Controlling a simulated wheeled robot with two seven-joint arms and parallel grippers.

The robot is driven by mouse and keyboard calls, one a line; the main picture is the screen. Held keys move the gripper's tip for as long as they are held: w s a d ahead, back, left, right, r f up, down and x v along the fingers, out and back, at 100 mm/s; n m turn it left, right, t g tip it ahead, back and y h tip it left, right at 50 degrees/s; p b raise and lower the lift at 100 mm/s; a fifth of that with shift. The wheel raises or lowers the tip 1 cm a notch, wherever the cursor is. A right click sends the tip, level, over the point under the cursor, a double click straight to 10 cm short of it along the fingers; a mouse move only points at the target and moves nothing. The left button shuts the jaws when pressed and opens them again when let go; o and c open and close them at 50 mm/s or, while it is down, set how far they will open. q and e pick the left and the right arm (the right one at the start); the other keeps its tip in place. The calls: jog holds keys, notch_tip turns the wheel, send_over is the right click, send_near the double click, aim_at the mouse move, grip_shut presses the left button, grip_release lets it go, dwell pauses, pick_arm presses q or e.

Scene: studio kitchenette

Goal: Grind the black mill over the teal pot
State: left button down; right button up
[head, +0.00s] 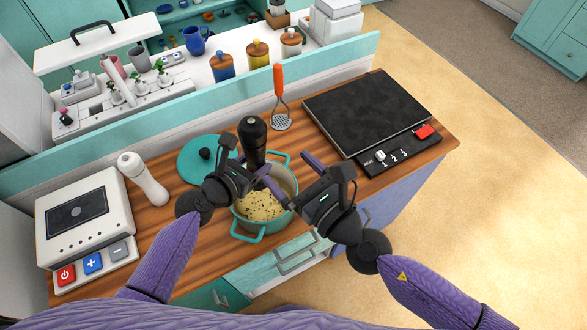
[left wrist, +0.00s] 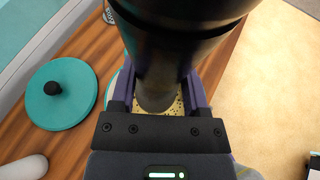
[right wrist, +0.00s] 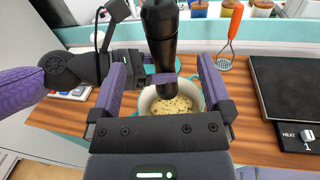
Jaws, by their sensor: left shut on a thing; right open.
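The black mill (head: 252,133) is upright above the teal pot (head: 268,226), its lower end over the opening. My left gripper (head: 251,170) is shut on the mill's body; the mill fills the top of the left wrist view (left wrist: 180,45). The pot stands on the wooden counter and holds pale yellow food (head: 262,204) with dark specks. My right gripper (head: 288,172) is open and empty over the pot's right side. In the right wrist view the mill (right wrist: 160,35) shows between its fingers, apart from them. The left gripper partly hides the mill's lower part.
The teal lid (head: 188,162) lies behind the pot to the left. A white mill (head: 145,180) and a white scale-like device (head: 85,222) are further left. An orange-handled masher (head: 279,95) stands behind. A black hotplate (head: 365,108) is at right. A ledge with jars runs behind.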

jog(key=shift+s+d, duration=0.15)
jog(key=n+g+h, duration=0.8)
jog(key=n+g, duration=0.6)
send_near(255, 122)
jog(key=shift+h, duration=0.3)
jog(key=x, duration=1.1)
jog(key=shift+a+r, duration=0.15)
jog(key=shift+a, duration=0.05)
